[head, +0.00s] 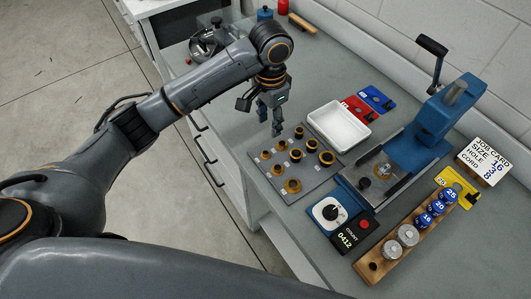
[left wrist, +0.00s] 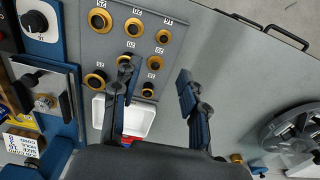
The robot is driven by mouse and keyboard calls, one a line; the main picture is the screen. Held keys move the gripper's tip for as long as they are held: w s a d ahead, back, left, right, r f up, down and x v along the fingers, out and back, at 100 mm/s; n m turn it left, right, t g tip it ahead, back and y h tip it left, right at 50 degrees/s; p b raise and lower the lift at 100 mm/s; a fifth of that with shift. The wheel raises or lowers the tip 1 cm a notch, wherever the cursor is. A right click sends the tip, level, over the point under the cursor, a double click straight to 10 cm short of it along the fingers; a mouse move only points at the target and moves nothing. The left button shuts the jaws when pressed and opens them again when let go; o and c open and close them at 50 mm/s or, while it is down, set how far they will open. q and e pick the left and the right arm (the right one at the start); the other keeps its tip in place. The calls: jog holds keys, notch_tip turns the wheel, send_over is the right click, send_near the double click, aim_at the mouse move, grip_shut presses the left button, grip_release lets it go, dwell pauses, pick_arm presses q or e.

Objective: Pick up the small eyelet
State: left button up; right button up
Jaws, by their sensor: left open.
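A grey board (head: 313,177) carries several gold and black eyelets in rows. It also shows in the left wrist view (left wrist: 112,45), with labels reading 25, 20 and 16. The small eyelets, such as this one (left wrist: 163,36), stand in the row marked 16, on the board's right side there. In the head view this row, with one small eyelet (head: 266,154), is on the side nearest my left gripper (head: 271,126). That gripper is open and empty, pointing down above the bench beside the board. Its fingers (left wrist: 156,82) hide part of the board's edge. My right gripper is out of view.
A white tray (head: 339,127) lies just behind the board. A wooden rack (head: 387,262) holds dies. Bare bench lies left of the board.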

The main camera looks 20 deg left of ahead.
pick_arm(q)
send_over(266, 155)
jog(key=f, duration=0.4)
jog(key=f+p, duration=0.1)
jog(key=f, duration=0.2)
jog(key=shift+d, duration=0.35)
jog(key=f, duration=0.1)
jog(key=f+p, duration=0.1)
jog(key=f, duration=0.2)
jog(key=shift+a+f, duration=0.35)
jog(key=shift+f, duration=0.5)
jog(key=c, duration=0.8)
